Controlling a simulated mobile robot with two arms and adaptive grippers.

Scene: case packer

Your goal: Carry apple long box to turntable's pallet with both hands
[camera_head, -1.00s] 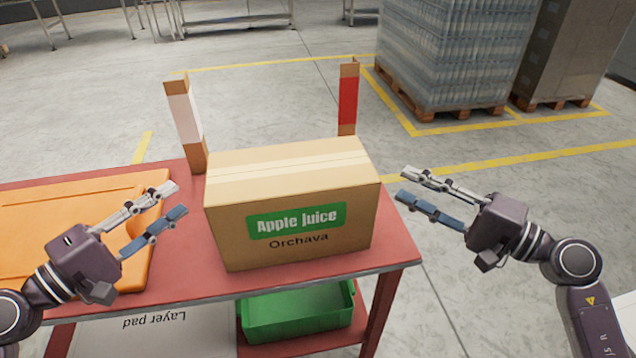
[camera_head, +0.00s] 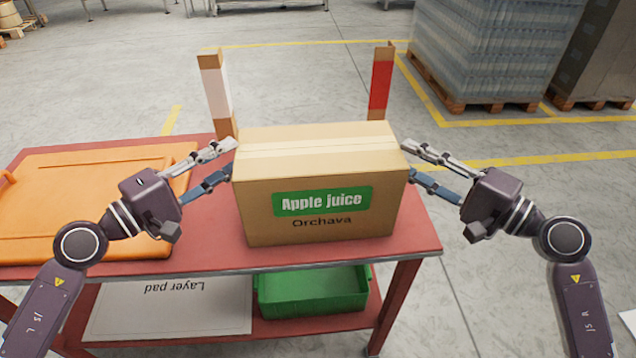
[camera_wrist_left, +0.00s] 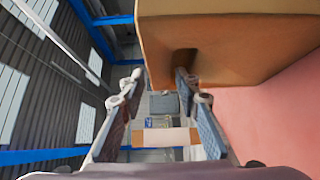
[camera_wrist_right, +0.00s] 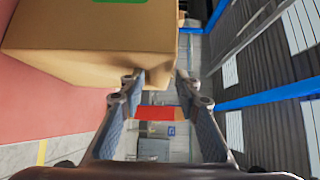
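The apple juice box (camera_head: 318,185), a long brown carton with a green label, sits upright on the red table (camera_head: 190,240). My left gripper (camera_head: 232,158) is open at the box's left end, its fingertips at or very near the cardboard. My right gripper (camera_head: 406,158) is open at the right end. Whether the fingertips touch is unclear. The turntable and its pallet are not seen.
An orange panel (camera_head: 90,200) lies on the table left of the box. A white-faced post (camera_head: 218,95) and a red-faced post (camera_head: 380,80) stand behind the box. A green crate (camera_head: 313,290) and layer pad (camera_head: 170,305) are on the lower shelf. Wrapped pallets stand back right.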

